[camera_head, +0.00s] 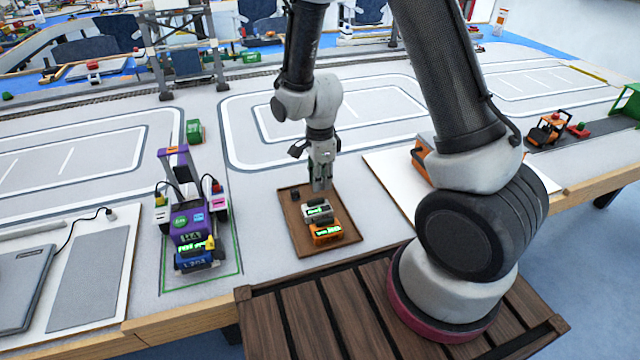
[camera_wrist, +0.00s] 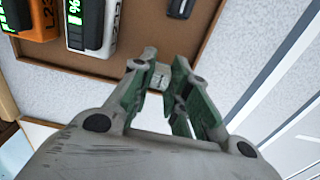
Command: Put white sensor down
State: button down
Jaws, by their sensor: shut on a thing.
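My gripper (camera_wrist: 160,66) points down over the brown tray (camera_head: 306,251), close to the tray's far right edge. In the wrist view its fingers are shut on a small whitish thing (camera_wrist: 160,77), which I take to be the white sensor; the fingers hide most of it. In the head view my gripper (camera_head: 321,185) hides the held thing. I cannot tell whether it touches the tray.
In the tray, a white block (camera_head: 317,212) with a green display stands beside an orange one (camera_head: 327,233). A small black piece (camera_head: 295,194) lies at its far left corner. A purple toy vehicle (camera_head: 187,215) stands left of the tray.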

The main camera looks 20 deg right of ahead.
jog(key=shift+f, duration=0.75)
jog(key=c, duration=1.4)
grip_release()
jog(key=shift+f, duration=0.15)
jog(key=shift+o, duration=0.2)
jog(key=s+d+r+n+t, duration=0.1)
jog(key=d+r+n, duration=0.1)
jog(key=r, duration=0.8)
jog(key=s+d+r+n, duration=0.2)
jog(key=d+r, duration=0.1)
jog(key=r, duration=0.8)
jog(key=s+d+r+n+t, duration=0.1)
jog(key=s+d+r+n, duration=0.4)
jog(key=s+n, duration=0.2)
jog(key=s+d+r+n+t, duration=0.2)
jog(key=s+d+r+n, duration=0.3)
jog(key=s, duration=0.4)
jog(key=shift+r+n, duration=0.8)
jog(key=shift+n, duration=0.2)
